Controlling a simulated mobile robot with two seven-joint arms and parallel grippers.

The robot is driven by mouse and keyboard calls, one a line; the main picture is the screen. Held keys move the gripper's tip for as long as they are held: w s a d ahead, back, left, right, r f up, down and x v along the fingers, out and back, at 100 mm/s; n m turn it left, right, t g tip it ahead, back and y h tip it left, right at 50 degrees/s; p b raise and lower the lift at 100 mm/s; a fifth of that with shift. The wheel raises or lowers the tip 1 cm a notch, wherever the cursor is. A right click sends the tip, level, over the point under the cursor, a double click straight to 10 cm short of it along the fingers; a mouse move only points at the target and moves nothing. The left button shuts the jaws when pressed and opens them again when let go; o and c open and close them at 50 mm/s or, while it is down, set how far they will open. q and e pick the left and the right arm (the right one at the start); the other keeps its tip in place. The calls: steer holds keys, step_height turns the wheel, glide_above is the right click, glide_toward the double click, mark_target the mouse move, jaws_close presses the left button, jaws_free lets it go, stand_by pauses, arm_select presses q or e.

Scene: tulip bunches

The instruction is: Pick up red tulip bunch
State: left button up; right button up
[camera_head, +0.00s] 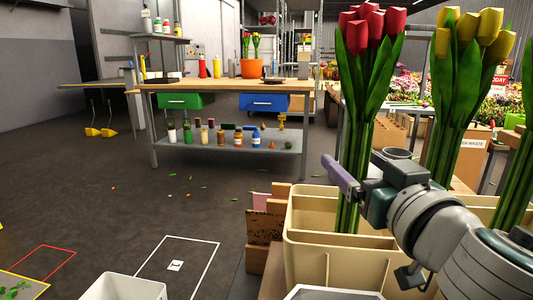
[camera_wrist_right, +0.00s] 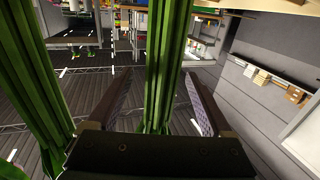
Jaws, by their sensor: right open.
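The red tulip bunch (camera_head: 368,75) stands upright, its green stems in a compartment of the cream crate (camera_head: 335,262). My right gripper (camera_head: 345,172) reaches in from the right at stem height, with one finger in front of the red bunch's stems. In the right wrist view, my right gripper (camera_wrist_right: 156,85) is open, with green stems (camera_wrist_right: 167,50) between its two fingers and a visible gap beside them. The blooms are out of that view. My left gripper is not in view.
A yellow tulip bunch (camera_head: 462,95) stands right of the red one, partly behind my right arm. More stems (camera_wrist_right: 40,80) show at the left of the wrist view. A workbench (camera_head: 225,86) stands behind. A white bin (camera_head: 122,287) is at the front left. The floor between is mostly clear.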

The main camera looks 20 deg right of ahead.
steer(key=shift+w, duration=0.35)
jaws_close()
stand_by(0.5)
